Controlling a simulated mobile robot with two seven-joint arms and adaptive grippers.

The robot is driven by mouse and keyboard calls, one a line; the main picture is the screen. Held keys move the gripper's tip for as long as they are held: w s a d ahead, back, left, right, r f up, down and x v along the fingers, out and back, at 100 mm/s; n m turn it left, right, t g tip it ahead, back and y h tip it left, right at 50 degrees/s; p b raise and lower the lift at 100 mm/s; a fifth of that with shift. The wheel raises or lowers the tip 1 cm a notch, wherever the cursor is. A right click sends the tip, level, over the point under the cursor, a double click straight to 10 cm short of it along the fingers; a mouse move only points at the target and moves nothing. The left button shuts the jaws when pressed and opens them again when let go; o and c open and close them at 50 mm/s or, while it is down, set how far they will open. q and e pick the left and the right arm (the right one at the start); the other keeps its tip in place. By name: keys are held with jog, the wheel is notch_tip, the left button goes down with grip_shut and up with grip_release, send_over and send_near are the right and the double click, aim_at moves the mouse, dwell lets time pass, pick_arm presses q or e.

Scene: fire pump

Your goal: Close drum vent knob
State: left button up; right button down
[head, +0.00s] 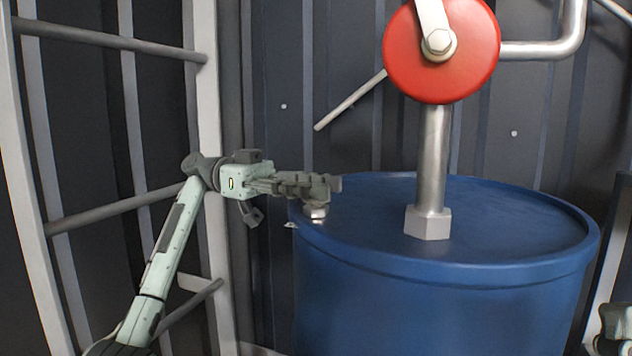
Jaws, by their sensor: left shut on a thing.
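The blue drum (440,266) stands at the centre right, its top facing up. The vent knob (316,212) is a small silver fitting on the left edge of the drum top. My left gripper (326,187) comes in from the left at the level of the drum top. Its dark fingers are shut on the knob and cover its upper part, so only the lower metal shows. How far the knob is turned cannot be seen. My right gripper is not in view; only part of my right arm shows at the right edge.
A red round pump body (442,50) sits on a silver pipe (433,165) rising from the drum top. A slanted handle rod (350,100) reaches left above the drum. A grey ladder-like frame (212,120) stands behind my left arm. The drum top's right side is clear.

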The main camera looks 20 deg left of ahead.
pick_arm(q)
jog(key=shift+m+g+y, duration=0.6)
jog(key=shift+m+g, duration=0.9)
jog(key=shift+g, duration=0.7)
jog(key=shift+f+g, duration=0.1)
jog(key=shift+g, duration=0.2)
jog(key=o, duration=1.2)
notch_tip(320, 180, up, 10)
jog(key=shift+r, duration=0.1)
